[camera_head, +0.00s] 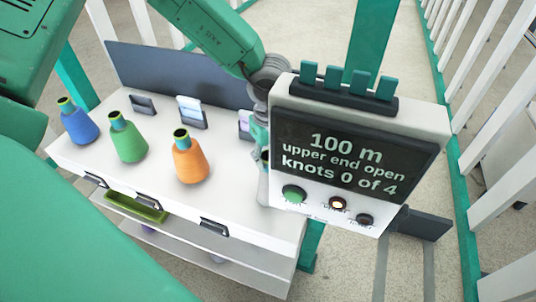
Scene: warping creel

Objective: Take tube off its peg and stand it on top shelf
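The top shelf (105,176) is a white board carrying a blue cone (78,124), a green cone (128,140) and an orange cone (189,161), all upright. A pale grey tapered shape (263,188) stands at the shelf's right end, partly hidden by the display box. I cannot tell if it is the tube. My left gripper (262,145) is beside the display's left edge, just above or around this shape. Its fingers are mostly hidden, so its grip is unclear. No tube on a peg can be made out. My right gripper is not in view.
The display box (355,150) reads "100 m", "upper end open", "knots 0 of 4" and blocks the shelf's right end. Several small cards stand behind the cones. A green tray (135,207) is on a lower shelf. White slatted rails (490,80) stand at right.

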